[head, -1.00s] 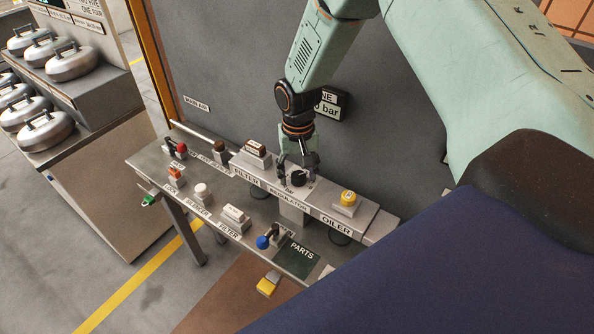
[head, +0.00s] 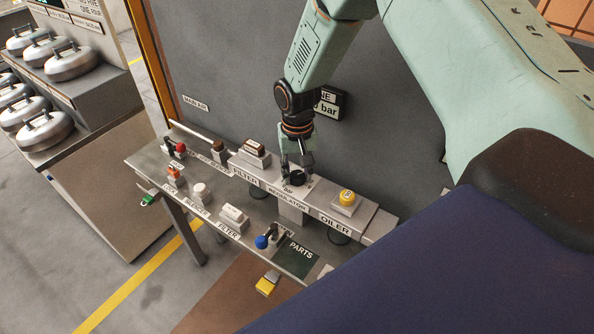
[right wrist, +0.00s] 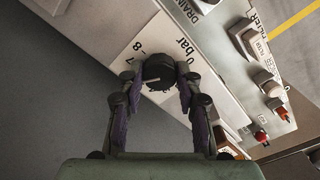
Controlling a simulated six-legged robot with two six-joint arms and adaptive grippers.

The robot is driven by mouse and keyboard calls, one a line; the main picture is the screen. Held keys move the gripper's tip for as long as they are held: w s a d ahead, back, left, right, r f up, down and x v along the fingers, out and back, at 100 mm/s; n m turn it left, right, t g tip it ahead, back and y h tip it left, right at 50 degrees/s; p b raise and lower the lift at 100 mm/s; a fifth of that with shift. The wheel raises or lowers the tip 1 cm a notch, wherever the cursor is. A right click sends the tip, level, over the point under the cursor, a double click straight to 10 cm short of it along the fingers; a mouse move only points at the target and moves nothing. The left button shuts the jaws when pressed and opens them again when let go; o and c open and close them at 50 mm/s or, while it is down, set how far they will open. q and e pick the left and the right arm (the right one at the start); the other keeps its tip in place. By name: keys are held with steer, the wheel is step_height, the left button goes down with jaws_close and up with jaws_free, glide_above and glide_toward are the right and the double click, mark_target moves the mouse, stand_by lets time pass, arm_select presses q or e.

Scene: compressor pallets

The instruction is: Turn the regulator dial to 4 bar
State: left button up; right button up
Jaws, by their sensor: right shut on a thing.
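The black regulator dial (head: 297,178) sits on a pale plate above the REGULATOR label (head: 287,198). In the right wrist view the dial (right wrist: 158,70) has a light line on its face pointing left. "0 bar" is printed on its right and an 8 on its left. The other scale marks are partly hidden or too small to read. My right gripper (head: 297,181) points down over the regulator, shut on the dial with one finger on each side. In the right wrist view the gripper's fingers (right wrist: 159,88) flank the dial. My left gripper is not in view.
On the bench, a FILTER block (head: 254,155) stands left of the regulator and an OILER block with a yellow cap (head: 347,198) right of it. A blue-knobbed lever (head: 263,242) and a red-handled valve (head: 180,148) are nearby. A grey panel (head: 230,70) rises behind.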

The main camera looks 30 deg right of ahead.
mark_target(297, 175)
steer(key=n, duration=1.1)
steer(key=shift+n, duration=0.3)
stand_by(0.5)
steer(key=o, duration=1.1)
steer(key=shift+o, duration=0.2)
steer(key=shift+r, duration=0.1)
step_height(297, 175, up, 12)
